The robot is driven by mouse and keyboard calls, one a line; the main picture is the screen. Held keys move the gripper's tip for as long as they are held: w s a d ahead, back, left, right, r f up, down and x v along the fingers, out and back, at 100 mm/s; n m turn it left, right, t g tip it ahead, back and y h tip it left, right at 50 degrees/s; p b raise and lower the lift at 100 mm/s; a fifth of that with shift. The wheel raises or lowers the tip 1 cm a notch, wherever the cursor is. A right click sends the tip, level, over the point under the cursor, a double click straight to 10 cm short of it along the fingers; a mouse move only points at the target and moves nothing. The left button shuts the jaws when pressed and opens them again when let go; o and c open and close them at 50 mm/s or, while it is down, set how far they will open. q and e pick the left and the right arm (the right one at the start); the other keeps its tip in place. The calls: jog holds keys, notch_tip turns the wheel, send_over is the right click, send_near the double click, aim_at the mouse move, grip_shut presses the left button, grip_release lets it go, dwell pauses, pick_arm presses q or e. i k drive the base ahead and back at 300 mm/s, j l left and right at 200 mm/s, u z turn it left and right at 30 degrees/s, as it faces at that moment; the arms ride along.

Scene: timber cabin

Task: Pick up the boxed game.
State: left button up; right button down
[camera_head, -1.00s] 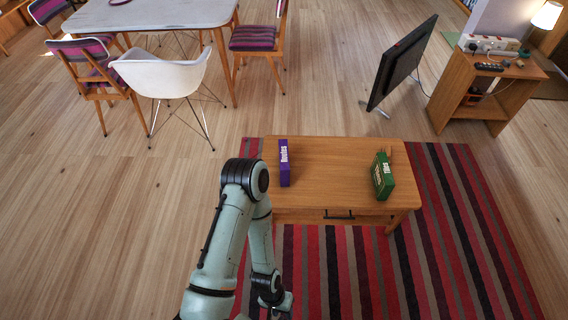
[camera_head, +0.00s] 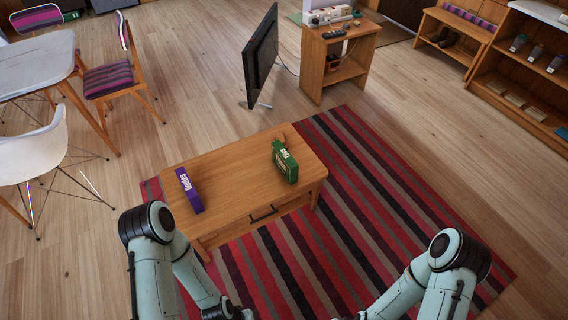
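Two boxes that look like boxed games stand on a low wooden table (camera_head: 232,178) in the head view. A purple box (camera_head: 190,191) with white lettering is on the table's left side. A green box (camera_head: 285,161) with light lettering is on its right side. My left arm comes in at the lower left, and its end (camera_head: 228,311) is cut off by the bottom edge. My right arm comes in at the lower right, with its gripper out of sight. Neither arm touches a box.
The table stands on a striped red rug (camera_head: 375,190). Behind it is a dark screen (camera_head: 261,55) beside a small wooden stand (camera_head: 340,62). A white chair (camera_head: 32,150) is at the left and open shelving (camera_head: 525,75) at the right. Bare floor lies between.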

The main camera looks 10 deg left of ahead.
aim_at(286, 164)
jog(key=u, duration=0.4)
jog(key=i+l+u, duration=0.45)
jog(key=l, duration=0.15)
jog(key=l+u, duration=0.25)
jog(key=i+l, duration=0.1)
jog(key=l, duration=0.25)
jog(key=i+l+u, duration=0.1)
jog(key=l, duration=0.3)
jog(key=i+l+u, duration=0.1)
jog(key=l, duration=0.25)
jog(key=i+l, duration=0.1)
jog(key=l, duration=0.25)
jog(key=i+l, duration=0.1)
jog(key=l, duration=0.3)
jog(key=i+l, duration=0.1)
jog(key=l, duration=0.25)
jog(key=i+l, duration=0.1)
jog(key=l, duration=0.3)
